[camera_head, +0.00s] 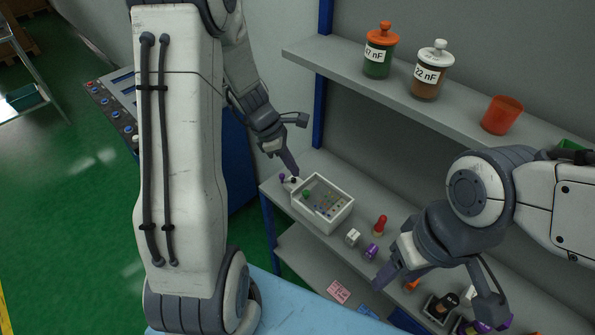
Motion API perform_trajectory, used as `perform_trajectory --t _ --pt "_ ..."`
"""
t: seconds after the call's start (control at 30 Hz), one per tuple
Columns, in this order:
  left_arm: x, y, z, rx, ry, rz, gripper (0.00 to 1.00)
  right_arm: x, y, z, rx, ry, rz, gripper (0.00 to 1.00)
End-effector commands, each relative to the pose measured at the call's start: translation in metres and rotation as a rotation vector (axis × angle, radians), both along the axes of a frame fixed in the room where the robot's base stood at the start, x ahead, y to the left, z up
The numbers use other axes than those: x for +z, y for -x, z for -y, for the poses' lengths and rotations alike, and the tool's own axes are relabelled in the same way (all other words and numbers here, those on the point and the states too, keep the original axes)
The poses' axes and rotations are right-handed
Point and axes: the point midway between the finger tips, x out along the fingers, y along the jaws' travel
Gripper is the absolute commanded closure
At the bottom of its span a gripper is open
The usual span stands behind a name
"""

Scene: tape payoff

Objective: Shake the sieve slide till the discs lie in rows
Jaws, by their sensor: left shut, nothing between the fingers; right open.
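The sieve slide appears to be the white open-topped box (345,213) on the grey bench shelf in the head view. Small coloured discs (328,204) lie inside it, with a larger green piece at its left; they are too small to tell whether they form rows. My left gripper (294,172) is shut and empty, pointing down at the box's far left corner, by a small dark and purple part (283,177). I cannot tell whether it touches. My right gripper (384,280) is open, over the shelf right of the box.
A red peg (380,225), a white block (353,237) and a purple piece (371,251) stand between the box and my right gripper. An upper shelf holds a green jar (379,55), a brown jar (430,75) and an orange cup (502,116). A pink label (339,291) lies lower down.

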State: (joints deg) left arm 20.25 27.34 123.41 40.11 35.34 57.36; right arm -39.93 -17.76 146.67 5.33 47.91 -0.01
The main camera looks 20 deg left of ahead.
Motion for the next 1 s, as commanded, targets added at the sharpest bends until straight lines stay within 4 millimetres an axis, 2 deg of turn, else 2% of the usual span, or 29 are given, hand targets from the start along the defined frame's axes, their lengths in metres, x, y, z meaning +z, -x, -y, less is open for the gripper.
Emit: perform_trajectory --t 0.13,0.23,0.37,0.5,0.63,0.8,0.9,1.0 --pt "-0.020 0.013 0.046 -0.325 -0.076 -0.036 1.00 -0.030 0.000 0.000 0.000 0.000 0.000 0.43" --pt "-0.034 0.030 0.078 -0.658 -0.191 -0.075 1.00 -0.053 0.000 0.000 0.000 0.000 0.000 0.43" --pt "-0.042 0.042 0.103 -1.072 -0.410 -0.107 1.00 -0.082 0.000 0.000 0.000 0.000 0.000 0.43" --pt "-0.035 0.033 0.122 -1.411 -0.686 -0.092 1.00 -0.106 0.000 0.000 0.000 0.000 0.000 0.43" --pt "-0.021 0.020 0.141 -1.594 -0.896 -0.047 1.00 -0.120 0.000 0.000 0.000 0.000 0.000 0.43" --pt "-0.008 0.010 0.153 -1.679 -1.025 -0.010 1.00 -0.124 0.000 0.000 0.000 0.000 0.000 0.43" --pt "-0.011 0.007 0.150 -1.684 -1.036 -0.011 1.00 -0.123 0.000 0.000 0.000 0.000 0.000 0.43" --pt "-0.022 0.004 0.143 -1.684 -1.033 -0.015 1.00 -0.122 0.000 0.000 0.000 0.000 0.000 0.43"
